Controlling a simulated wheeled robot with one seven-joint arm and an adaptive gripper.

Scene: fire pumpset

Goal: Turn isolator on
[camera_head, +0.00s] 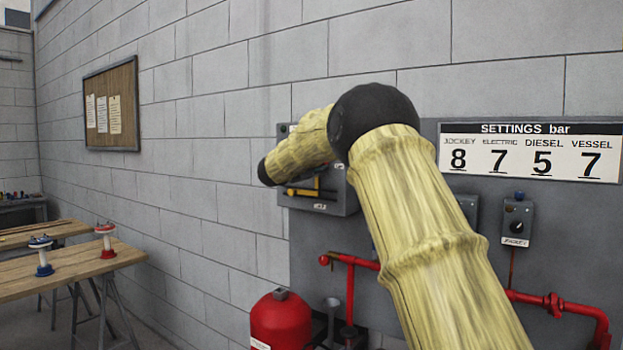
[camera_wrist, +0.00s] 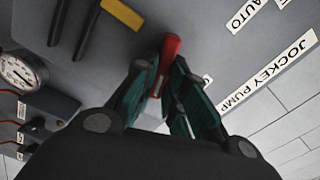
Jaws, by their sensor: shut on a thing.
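A grey control box (camera_head: 350,203) is fixed to the wall panel, partly hidden behind my arm. In the wrist view its grey face (camera_wrist: 135,40) bears a red handle (camera_wrist: 171,48). My gripper (camera_wrist: 166,78) has its teal fingers on either side of this red handle and is shut on it. Labels reading "AUTO" (camera_wrist: 245,15) and "JOCKEY PUMP" (camera_wrist: 266,76) are to the right.
A yellow and a black bar (camera_wrist: 108,22) stand out left of the red handle. A pressure gauge (camera_wrist: 18,72) is at far left. Red pipes (camera_head: 560,305) and a red vessel (camera_head: 281,320) are below the box. A wooden table (camera_head: 75,268) stands at left.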

